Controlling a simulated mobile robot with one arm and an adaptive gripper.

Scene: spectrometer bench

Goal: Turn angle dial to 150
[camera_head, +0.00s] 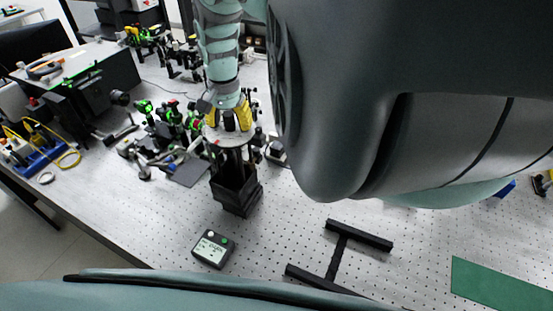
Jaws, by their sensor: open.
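A pale round disc (214,139), which looks like the angle dial, sits flat on top of a black mount (237,190) standing on the bench. My gripper (229,122) points down just above the disc, with its yellow-sided fingers spread to the left and right. A dark knob-like piece shows between the fingers. I cannot tell whether the fingers touch it. The disc's scale marks are too small to read, and the gripper covers part of its far side. A small dark box with a lit display (213,248) lies in front of the mount; its text is not clearly legible.
Crowded optical parts (175,130) stand close to the left of the mount. A black H-shaped frame (340,255) and a green mat (500,285) lie to the right. The perforated bench between mount and frame is clear. My large arm link blocks the upper right.

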